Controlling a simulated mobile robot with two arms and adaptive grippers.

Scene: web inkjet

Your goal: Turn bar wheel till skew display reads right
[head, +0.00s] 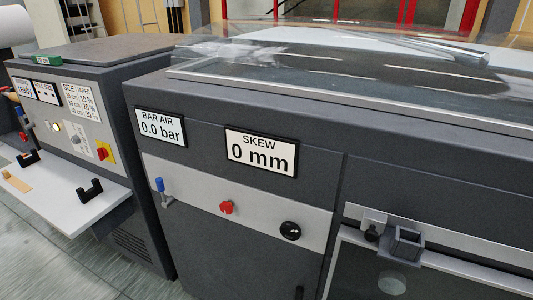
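The skew display (261,153) on the front of the dark grey machine reads "0 mm". A round black knob or small wheel (290,231) sits on the light panel strip below it and to the right. No label on it can be read, so I cannot tell for sure that it is the bar wheel. To its left on the same strip is a red knob (226,207). Neither of my grippers shows in the head view.
A bar air display (160,127) reads "0.0 bar", with a blue-handled lever (161,190) below it. A grey bracket (404,243) juts out at the right. At the left stands another cabinet (75,125) with a protruding white shelf (65,195).

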